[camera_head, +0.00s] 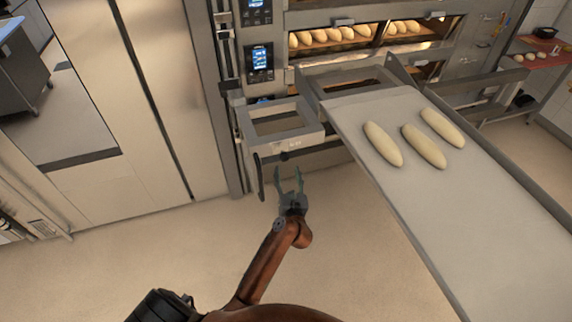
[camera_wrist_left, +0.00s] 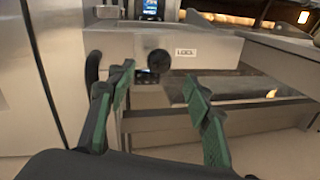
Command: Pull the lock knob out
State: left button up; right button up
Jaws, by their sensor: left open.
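The lock knob (camera_wrist_left: 186,60) is a round black knob on a metal front panel, beside a white label reading LOCK (camera_wrist_left: 185,51), in the left wrist view. In the head view the knob is a small dark spot (camera_head: 284,156) on the frame's front, too small to make out well. My left gripper (camera_head: 289,172) is open and empty, in front of and below the panel. In the left wrist view its two green-padded fingers (camera_wrist_left: 158,82) stand apart, with the knob seen beyond and above the gap, apart from both. My right gripper is not in view.
A loader belt (camera_head: 400,195) with 3 pale dough loaves (camera_head: 423,146) slopes to the right. A black curved handle (camera_head: 261,177) hangs left of my gripper. Deck ovens with bread (camera_head: 335,35) stand behind. The floor (camera_head: 150,255) at left is clear.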

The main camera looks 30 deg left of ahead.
pick_arm(q)
jog(key=v, duration=0.5)
jog(key=shift+s+d, duration=0.2)
notch_tip(320, 180, down, 23)
jog(key=s+d+m+t+h, duration=0.25)
jog(key=m+h, duration=0.25)
jog(key=m, duration=1.2)
jog(key=s+d+f+m+g+h, duration=0.1)
jog(key=s+f+m+g+h, duration=0.15)
jog(key=s+f+m, duration=0.6)
jog(key=s+d+f+m+g+h, duration=0.2)
jog(key=s+f+m+h, duration=0.15)
jog(key=f, duration=0.95)
jog(key=s+f+m+g, duration=0.35)
jog(key=s+f, duration=0.35)
jog(key=s, duration=0.3)
jog(key=s+f+m+g, duration=0.2)
jog(key=s+f+m, duration=0.2)
jog(key=s+f, duration=0.45)
jog(key=s+a+f+m+g, duration=0.2)
jog(key=s+m+g, duration=0.1)
jog(key=s, duration=0.9)
jog(key=s+a+f+m+g, duration=0.2)
jog(key=s+a+m+g, duration=0.1)
jog(key=s, duration=0.9)
jog(key=shift+s+a+f, duration=0.15)
jog(key=shift+a+f, duration=0.05)
jog(key=shift+f, duration=0.05)
